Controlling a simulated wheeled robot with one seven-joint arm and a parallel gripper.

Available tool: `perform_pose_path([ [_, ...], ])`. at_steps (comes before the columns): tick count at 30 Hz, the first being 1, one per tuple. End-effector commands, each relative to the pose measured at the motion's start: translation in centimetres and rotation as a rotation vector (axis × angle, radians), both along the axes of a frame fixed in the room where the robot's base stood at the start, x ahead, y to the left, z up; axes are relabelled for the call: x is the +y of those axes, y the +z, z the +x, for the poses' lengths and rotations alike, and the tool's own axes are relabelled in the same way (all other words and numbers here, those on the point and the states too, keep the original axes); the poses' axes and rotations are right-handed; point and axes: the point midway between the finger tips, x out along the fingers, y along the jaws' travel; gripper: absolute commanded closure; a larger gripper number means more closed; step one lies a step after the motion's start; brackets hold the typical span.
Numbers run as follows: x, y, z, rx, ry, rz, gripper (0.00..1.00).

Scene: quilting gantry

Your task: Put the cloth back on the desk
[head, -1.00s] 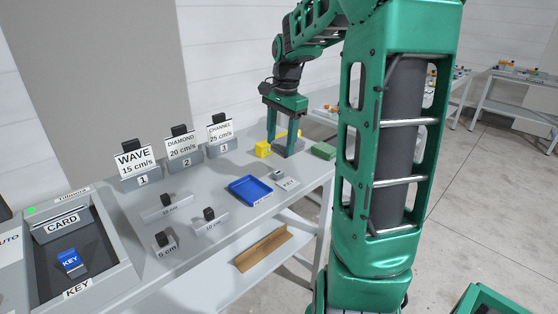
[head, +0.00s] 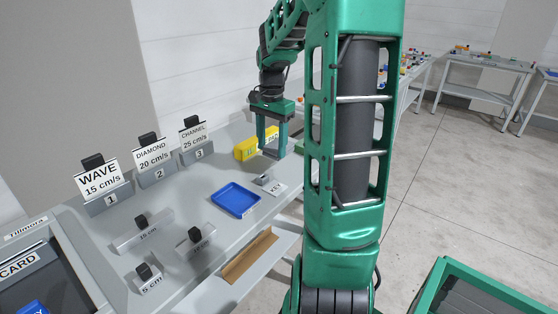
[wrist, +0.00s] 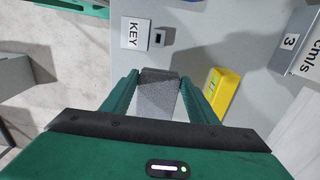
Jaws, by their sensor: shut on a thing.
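My gripper (head: 272,151) is over the far end of the grey desk (head: 185,245), pointing down. Its two green fingers are shut on a grey speckled block-like piece, which I take to be the cloth (wrist: 158,97). In the wrist view it sits between the fingertips.
A yellow object (head: 245,149) lies left of my gripper. A KEY label (head: 273,188) and a blue tray (head: 235,199) are nearer. Numbered signs (head: 103,185) line the back, with small labelled pieces (head: 195,240) in front. My arm hides the desk's right end.

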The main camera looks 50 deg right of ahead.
Motion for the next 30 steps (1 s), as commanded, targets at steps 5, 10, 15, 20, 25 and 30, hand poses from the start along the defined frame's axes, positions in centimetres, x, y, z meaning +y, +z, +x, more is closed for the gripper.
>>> perform_pose_path([
  [5, -2.1, -1.5, -1.3, 0.001, -0.001, 0.002, 0.82],
  [10, -2.6, -2.1, -1.7, 0.0, 0.002, 0.001, 0.82],
  [15, -2.6, -3.9, -1.7, 0.002, 0.002, 0.003, 0.82],
  [20, -2.6, -5.8, -1.7, 0.001, 0.001, 0.003, 0.82],
  [25, -2.6, -5.9, -1.7, -0.001, 0.002, 0.0, 0.82],
  [30, -2.6, -5.9, -1.7, 0.0, 0.002, 0.001, 0.28],
])
